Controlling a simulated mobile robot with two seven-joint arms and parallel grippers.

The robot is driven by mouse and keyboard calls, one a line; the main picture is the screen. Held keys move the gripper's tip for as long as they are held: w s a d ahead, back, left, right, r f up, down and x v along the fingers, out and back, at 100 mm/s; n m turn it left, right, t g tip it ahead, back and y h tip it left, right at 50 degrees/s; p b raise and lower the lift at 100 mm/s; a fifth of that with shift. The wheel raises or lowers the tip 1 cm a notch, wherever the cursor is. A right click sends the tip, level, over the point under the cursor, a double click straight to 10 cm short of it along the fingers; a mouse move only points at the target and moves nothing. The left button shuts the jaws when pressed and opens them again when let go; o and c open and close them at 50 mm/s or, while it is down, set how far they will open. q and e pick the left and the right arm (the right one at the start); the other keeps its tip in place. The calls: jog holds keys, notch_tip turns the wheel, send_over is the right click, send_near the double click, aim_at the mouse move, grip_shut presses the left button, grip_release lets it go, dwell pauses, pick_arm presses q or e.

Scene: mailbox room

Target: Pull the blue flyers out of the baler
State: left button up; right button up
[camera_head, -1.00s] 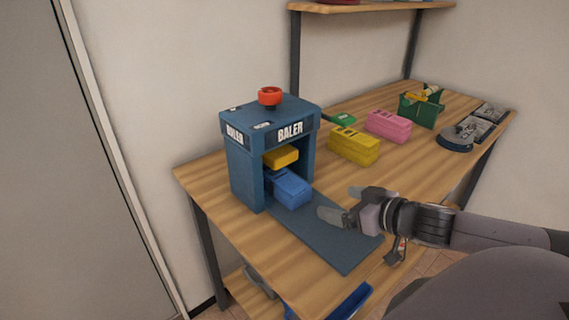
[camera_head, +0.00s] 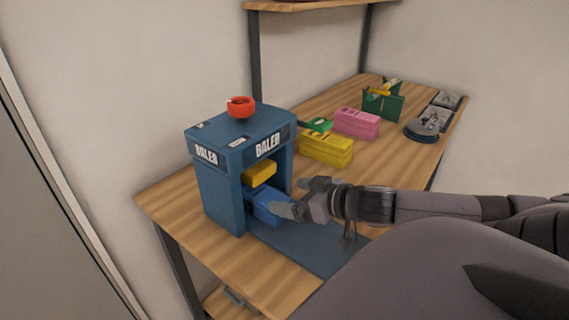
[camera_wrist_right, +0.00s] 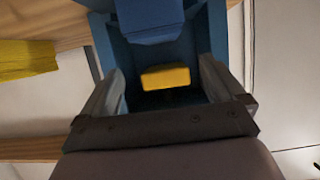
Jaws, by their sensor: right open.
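The blue baler (camera_head: 222,198) stands at the near left end of the wooden table, with a red knob (camera_head: 241,105) on top. The blue flyers (camera_head: 266,208) lie as a bundle in its front opening, under a yellow block (camera_head: 259,173). My right gripper (camera_head: 297,198) is open at the opening, its fingers pointing at the bundle and one finger overlapping its front in the head view. In the right wrist view, a blue block (camera_wrist_right: 150,20), apparently the bundle, shows beyond the open fingers (camera_wrist_right: 160,85), with the yellow block (camera_wrist_right: 166,77) nearby. I cannot tell whether they touch. My left gripper is out of view.
A dark blue mat (camera_head: 310,249) extends in front of the baler. Yellow bundles (camera_head: 326,149), a green item (camera_head: 318,125), pink bundles (camera_head: 356,123) and a green holder (camera_head: 384,105) stand farther along the table. A shelf (camera_head: 310,6) hangs above. A wall is behind.

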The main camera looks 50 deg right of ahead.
aim_at(280, 194)
jog(key=shift+b+x, duration=1.15)
jog(key=shift+x, duration=1.05)
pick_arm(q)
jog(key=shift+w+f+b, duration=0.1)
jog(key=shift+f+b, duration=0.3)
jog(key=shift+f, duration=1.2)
pick_arm(e)
jog(key=shift+x, duration=1.2)
